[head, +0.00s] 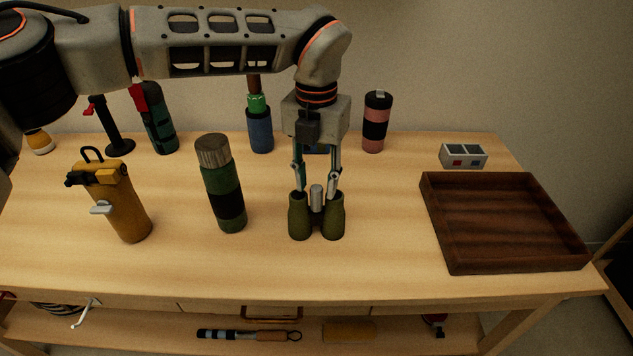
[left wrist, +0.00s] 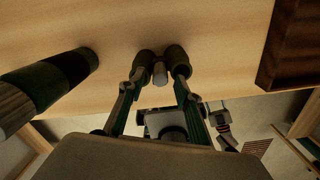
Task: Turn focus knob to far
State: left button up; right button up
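Olive-green binoculars (head: 299,222) stand upright on the wooden table. A grey cylindrical focus knob (head: 317,196) sits between the two barrels. My left gripper (head: 316,191) points down from above, its fingers spread open on either side of the knob. In the left wrist view the binoculars (left wrist: 177,60) and the knob (left wrist: 160,73) show between and beyond the fingertips (left wrist: 158,84). I see a gap around the knob, but contact with the barrels cannot be told. My right gripper is not in view.
A dark wooden tray (head: 505,255) lies to the right, with a small grey box (head: 463,155) behind it. A green flask (head: 222,185) and a yellow bottle (head: 128,210) stand to the left. Several bottles stand at the back. The table front is clear.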

pick_arm(q)
jog(key=shift+f, duration=0.35)
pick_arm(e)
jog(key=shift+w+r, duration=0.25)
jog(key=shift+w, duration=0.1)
pick_arm(q)
grip_shut()
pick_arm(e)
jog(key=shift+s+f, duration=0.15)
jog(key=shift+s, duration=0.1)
